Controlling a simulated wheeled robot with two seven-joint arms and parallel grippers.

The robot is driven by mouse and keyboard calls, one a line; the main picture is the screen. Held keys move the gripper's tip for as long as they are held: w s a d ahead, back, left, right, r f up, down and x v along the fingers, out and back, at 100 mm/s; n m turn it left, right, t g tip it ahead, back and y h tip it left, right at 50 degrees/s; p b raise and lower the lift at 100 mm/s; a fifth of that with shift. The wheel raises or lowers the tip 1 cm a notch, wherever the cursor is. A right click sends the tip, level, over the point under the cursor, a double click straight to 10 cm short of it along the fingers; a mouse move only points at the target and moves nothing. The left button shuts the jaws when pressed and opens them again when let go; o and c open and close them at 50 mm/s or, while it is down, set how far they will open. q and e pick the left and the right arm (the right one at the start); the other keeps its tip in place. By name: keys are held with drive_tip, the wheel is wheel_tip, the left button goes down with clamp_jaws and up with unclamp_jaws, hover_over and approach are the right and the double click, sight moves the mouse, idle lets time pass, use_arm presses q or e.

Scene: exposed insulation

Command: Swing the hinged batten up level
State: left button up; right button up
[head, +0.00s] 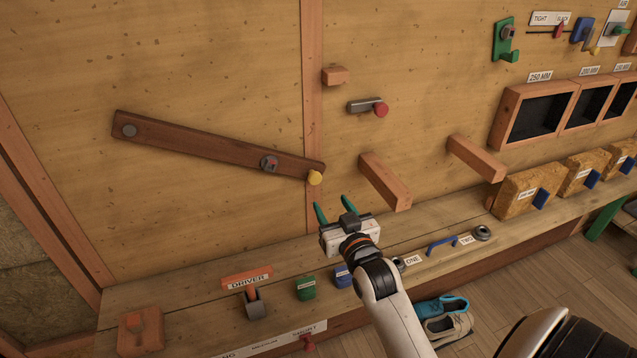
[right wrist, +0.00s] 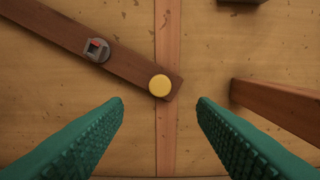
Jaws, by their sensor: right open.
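The hinged batten (head: 205,148) is a dark brown board on the wall, with a round grey pivot (head: 129,131) at its left end. It slopes down to the right. A yellow knob (head: 315,178) is at its lower right end, and a grey and red fitting (head: 269,163) sits a little left of it. My right gripper (head: 335,212) is open and empty, just below the knob. In the right wrist view, the knob (right wrist: 160,85) and batten end (right wrist: 120,66) lie ahead, between and beyond the green fingers (right wrist: 160,103). My left gripper is not in view.
A grey latch with a red knob (head: 381,109) and a small wooden block (head: 336,76) are on the wall above right. Two wooden pegs jut out, the nearer (head: 385,182) right of my gripper. A shelf (head: 190,265) with labelled items runs below.

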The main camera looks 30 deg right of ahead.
sight(316, 181)
drive_tip(key=p+x, duration=0.1)
drive_tip(key=x, duration=0.8)
drive_tip(key=shift+w+f, duration=0.1)
clamp_jaws()
